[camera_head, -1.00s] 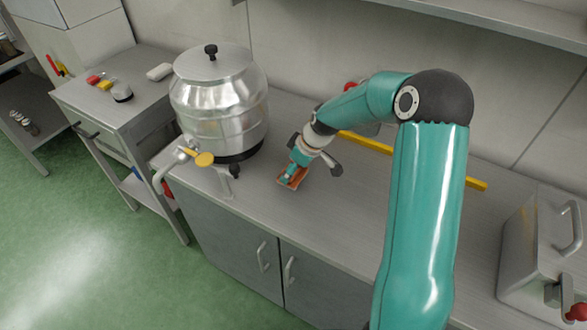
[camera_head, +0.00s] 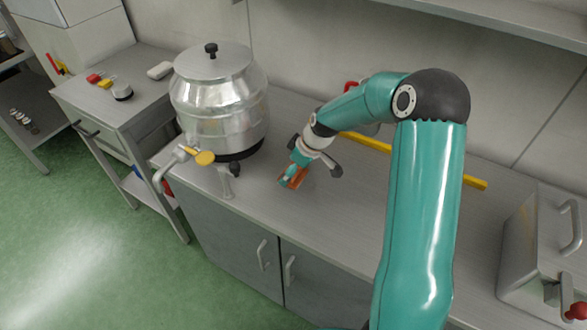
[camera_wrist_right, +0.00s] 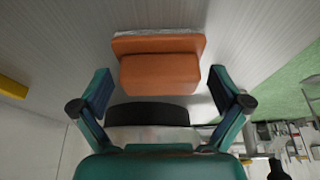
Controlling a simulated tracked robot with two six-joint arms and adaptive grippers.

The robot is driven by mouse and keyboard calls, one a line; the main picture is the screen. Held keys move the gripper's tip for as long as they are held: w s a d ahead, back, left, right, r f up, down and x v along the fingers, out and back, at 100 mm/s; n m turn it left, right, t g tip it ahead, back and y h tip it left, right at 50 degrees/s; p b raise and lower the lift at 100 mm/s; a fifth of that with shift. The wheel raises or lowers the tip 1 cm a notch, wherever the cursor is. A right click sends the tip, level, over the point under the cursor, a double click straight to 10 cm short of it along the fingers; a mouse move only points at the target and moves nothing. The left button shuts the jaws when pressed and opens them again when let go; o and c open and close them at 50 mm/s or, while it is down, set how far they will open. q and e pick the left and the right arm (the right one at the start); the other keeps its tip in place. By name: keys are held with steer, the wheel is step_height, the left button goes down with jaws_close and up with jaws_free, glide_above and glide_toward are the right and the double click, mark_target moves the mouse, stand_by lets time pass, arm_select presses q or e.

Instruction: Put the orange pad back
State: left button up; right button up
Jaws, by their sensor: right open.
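The orange pad (camera_head: 299,180) lies on the steel counter, just right of the metal drum, partly covered by my right gripper in the head view. In the right wrist view the pad (camera_wrist_right: 160,76) is a block on a wider orange base with a pale edge underneath. My right gripper (camera_head: 292,174) is low over the counter at the pad. In the right wrist view its fingers stand open, one on each side of the pad, with a gap visible on both sides. My left gripper is not in view.
The metal drum (camera_head: 219,105) with a yellow-handled tap (camera_head: 204,158) stands close left of the gripper. A yellow bar (camera_head: 368,143) lies along the back of the counter. A side table (camera_head: 75,93) holds small items.

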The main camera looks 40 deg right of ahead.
steer(key=b+v, duration=0.1)
steer(key=v, duration=1.1)
steer(key=shift+b, duration=0.3)
